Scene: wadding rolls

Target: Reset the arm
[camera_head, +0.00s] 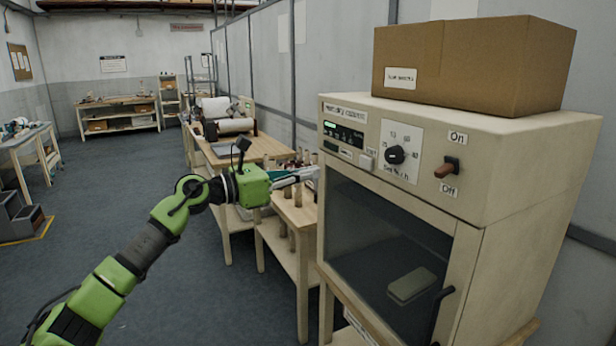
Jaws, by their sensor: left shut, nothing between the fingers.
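My left arm comes in from the lower left and reaches toward the middle of the view. My left gripper (305,173) is shut and empty, held just left of the beige cabinet's upper front corner. Whether its fingertips touch the cabinet (505,135) I cannot tell. The cabinet has a dial (394,155), a small display (343,132) and an On/Off lever (447,168). Its glass door (385,235) is closed, with a pale block (411,285) behind the glass. My right gripper is not in view.
A cardboard box (470,65) lies on top of the cabinet. Wooden tables with rolls (235,126) and several small items run along the wall behind the gripper. A workbench (118,115) stands far back, another table (30,145) at left. The floor (110,205) between is clear.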

